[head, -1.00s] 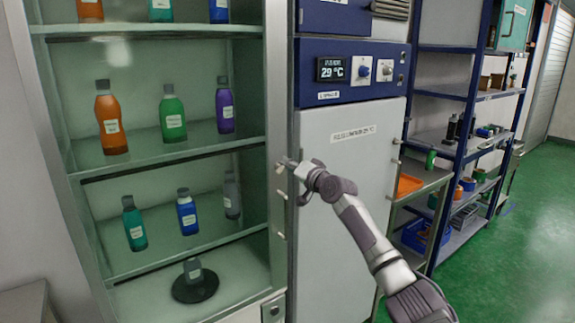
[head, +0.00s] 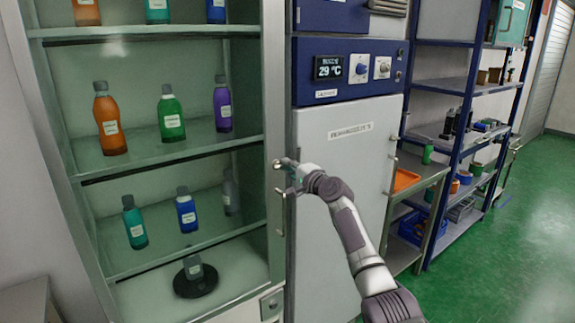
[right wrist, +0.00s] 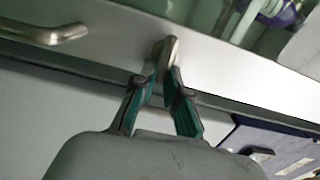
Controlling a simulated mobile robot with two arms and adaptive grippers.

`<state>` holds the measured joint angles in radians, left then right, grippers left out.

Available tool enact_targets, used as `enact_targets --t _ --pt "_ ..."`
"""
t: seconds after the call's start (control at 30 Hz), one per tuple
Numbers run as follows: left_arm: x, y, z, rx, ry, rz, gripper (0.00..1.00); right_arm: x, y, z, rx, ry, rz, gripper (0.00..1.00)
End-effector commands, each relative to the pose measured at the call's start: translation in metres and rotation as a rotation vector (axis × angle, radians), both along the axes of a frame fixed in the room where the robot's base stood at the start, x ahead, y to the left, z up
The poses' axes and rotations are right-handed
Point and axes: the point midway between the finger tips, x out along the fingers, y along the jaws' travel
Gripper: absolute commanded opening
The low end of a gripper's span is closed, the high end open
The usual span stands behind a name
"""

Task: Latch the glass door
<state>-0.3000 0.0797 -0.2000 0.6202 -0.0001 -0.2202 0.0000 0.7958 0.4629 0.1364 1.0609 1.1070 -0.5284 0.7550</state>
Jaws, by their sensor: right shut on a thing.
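The glass door's metal frame (head: 273,90) runs down the right side of the cabinet, with bottles showing behind the glass. The door looks flush with the cabinet, but I cannot tell if it is latched. My right gripper (head: 281,177) is at this frame, at mid height. In the right wrist view, my right gripper (right wrist: 163,75) is shut on a small metal latch piece (right wrist: 168,47) on the frame. A curved metal handle (right wrist: 50,33) is on the same frame, apart from the fingers. The fingers partly hide the latch piece. My left gripper is out of view.
A white oven-like unit (head: 340,220) with a blue control panel (head: 350,70) stands close to the right of the cabinet. A metal cart with an orange tray (head: 405,180) and a blue shelf rack (head: 460,150) are farther right. Green floor (head: 500,260) there is open.

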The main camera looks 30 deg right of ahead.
Motion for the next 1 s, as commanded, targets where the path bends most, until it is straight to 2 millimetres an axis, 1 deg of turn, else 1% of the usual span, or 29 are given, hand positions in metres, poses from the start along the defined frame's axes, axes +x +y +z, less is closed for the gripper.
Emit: enact_targets --t 0.53,0.57,0.7,1.0 --pt "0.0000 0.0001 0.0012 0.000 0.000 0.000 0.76 0.0000 -0.0002 -0.0011 0.029 0.001 -0.001 0.00" --pt "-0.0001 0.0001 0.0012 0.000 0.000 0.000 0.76 0.0000 -0.0002 -0.0011 0.029 0.001 -0.001 0.14" --pt "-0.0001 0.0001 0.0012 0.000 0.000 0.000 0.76 0.0000 -0.0002 -0.0010 0.027 0.001 0.000 0.37" --pt "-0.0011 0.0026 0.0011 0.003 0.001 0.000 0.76 -0.0006 -0.0002 -0.0008 0.025 0.001 0.000 0.38"
